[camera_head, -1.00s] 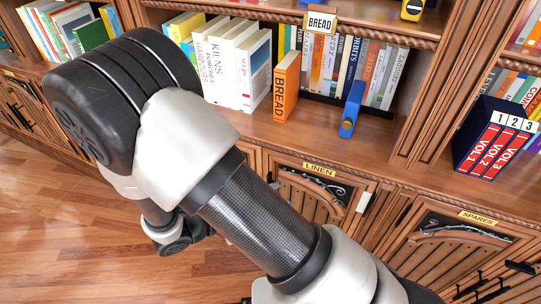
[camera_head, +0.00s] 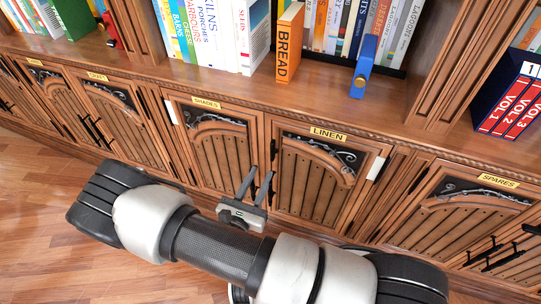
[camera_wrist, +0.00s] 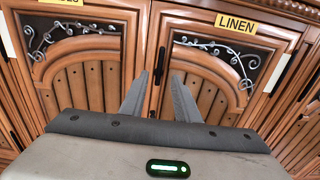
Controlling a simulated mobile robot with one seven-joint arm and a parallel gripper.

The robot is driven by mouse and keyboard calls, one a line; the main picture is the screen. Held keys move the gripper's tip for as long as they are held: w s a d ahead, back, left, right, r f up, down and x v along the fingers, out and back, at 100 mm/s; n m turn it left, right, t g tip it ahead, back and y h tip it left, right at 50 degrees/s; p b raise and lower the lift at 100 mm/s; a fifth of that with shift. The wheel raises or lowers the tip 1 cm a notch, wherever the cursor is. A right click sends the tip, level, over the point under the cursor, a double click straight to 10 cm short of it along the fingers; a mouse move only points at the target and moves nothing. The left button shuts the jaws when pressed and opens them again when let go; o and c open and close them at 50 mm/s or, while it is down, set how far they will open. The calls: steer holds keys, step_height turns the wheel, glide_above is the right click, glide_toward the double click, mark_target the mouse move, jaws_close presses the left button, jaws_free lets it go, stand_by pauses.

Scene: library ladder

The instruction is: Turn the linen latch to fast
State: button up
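The linen door (camera_head: 310,180) carries a yellow LINEN label (camera_head: 328,134), also seen in the wrist view (camera_wrist: 235,23). A short dark upright bar (camera_head: 273,150) sits at its left edge, by the seam with the shades door; the wrist view shows it upright (camera_wrist: 159,66). A white strip (camera_head: 376,168) is on the right edge of the linen door. I cannot tell which of these is the latch, nor its setting. My gripper (camera_head: 260,173) is open and empty, low in front of the seam. In the wrist view the bar appears between its fingers (camera_wrist: 158,77); contact cannot be told.
The shades door (camera_head: 215,150) is left of the linen door and the spares door (camera_head: 470,210) is right. Above them a ledge holds an orange BREAD book (camera_head: 289,45), a blue object (camera_head: 361,76) and several books. Wooden floor (camera_head: 40,190) is open at the left.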

mark_target(271, 152)
steer(key=b+x, duration=0.1)
steer(key=x, duration=0.8)
steer(key=shift+w, duration=0.2)
jaws_close()
